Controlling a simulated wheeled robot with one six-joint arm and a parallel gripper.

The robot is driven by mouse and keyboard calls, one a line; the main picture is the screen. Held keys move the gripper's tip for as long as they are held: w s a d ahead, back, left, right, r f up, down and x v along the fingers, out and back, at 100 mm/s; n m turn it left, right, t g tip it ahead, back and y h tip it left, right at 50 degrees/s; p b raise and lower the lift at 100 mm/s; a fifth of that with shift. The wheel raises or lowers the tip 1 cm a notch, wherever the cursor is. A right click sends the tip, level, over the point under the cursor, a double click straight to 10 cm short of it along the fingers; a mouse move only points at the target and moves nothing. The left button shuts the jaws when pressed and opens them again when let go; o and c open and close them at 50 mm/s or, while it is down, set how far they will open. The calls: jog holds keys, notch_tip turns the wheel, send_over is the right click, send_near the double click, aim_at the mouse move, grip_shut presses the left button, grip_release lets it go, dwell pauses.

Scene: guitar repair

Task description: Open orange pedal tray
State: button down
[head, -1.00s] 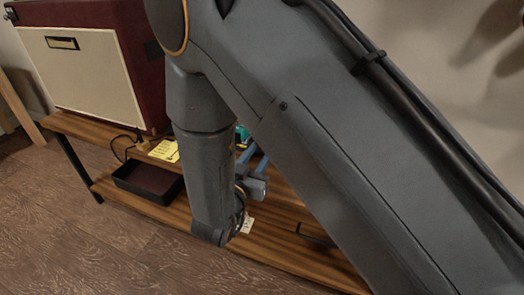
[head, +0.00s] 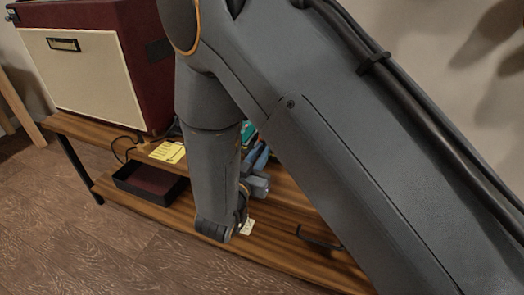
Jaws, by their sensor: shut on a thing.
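I cannot make out an orange pedal tray; my arm covers the middle of the bench. My gripper (head: 258,170) shows only in part, as blue-grey pieces behind my wrist over the wooden bench. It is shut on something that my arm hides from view. A small white tag (head: 247,227) lies beside my wrist. A black bar handle (head: 318,240) shows on the wooden surface to the right, apart from the gripper.
A black tray with a dark red inside (head: 150,184) is on the low shelf at left. A yellow note (head: 168,152) lies above it. A dark red and cream amplifier (head: 85,72) stands on the bench (head: 75,125). The floor (head: 80,240) in front is clear.

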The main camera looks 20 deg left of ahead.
jog(key=s+p, duration=0.2)
jog(key=s, duration=0.1)
jog(key=s+p, duration=0.1)
jog(key=shift+s+a+r, duration=0.15)
jog(key=shift+s+a, duration=0.1)
jog(key=shift+s, duration=0.15)
jog(key=shift+s+p, duration=0.4)
jog(key=shift+s, duration=0.1)
jog(key=c, duration=1.8)
grip_release()
jog(key=shift+s, duration=0.1)
jog(key=shift+o, duration=0.2)
jog(key=s+p, duration=0.1)
jog(key=s, duration=0.6)
jog(key=shift+s+a, duration=0.3)
jog(key=shift+s, duration=0.1)
jog(key=shift+s, duration=0.1)
